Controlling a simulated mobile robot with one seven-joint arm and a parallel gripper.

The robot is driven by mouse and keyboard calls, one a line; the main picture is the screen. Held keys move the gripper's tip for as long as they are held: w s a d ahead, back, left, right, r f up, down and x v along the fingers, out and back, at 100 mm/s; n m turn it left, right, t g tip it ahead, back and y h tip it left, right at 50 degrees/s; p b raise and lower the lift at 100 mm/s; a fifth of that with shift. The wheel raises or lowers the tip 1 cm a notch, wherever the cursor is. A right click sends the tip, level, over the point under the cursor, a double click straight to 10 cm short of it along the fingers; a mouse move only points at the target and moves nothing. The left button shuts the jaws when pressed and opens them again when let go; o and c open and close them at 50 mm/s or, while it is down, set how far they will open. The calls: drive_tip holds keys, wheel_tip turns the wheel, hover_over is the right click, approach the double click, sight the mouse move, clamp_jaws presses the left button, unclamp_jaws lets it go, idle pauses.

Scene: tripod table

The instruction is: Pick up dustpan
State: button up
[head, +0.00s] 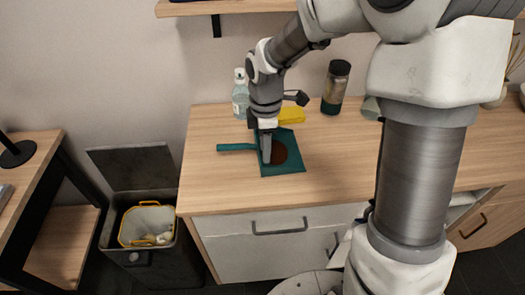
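A teal dustpan (290,169) lies on the wooden counter, with its handle pointing left. A dark brown patch shows in its pan; I cannot tell what it is. My gripper (266,158) points down over the dustpan, where the handle meets the pan. One finger shows in front and hides part of the dustpan. I cannot tell whether the fingers are open or shut, or whether they touch the dustpan.
On the wooden counter (225,190), a clear bottle (240,97), a yellow sponge-like block (292,115) and a dark-lidded jar (335,88) stand behind the dustpan. An open bin (125,205) is at the lower left. The counter's front left is clear.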

sight(267, 169)
drive_tip(key=f, duration=0.2)
drive_tip(key=f+b, duration=0.1)
drive_tip(key=f, duration=0.5)
drive_tip(key=shift+d+f, duration=0.2)
drive_tip(key=shift+d, duration=0.05)
clamp_jaws()
idle(1.1)
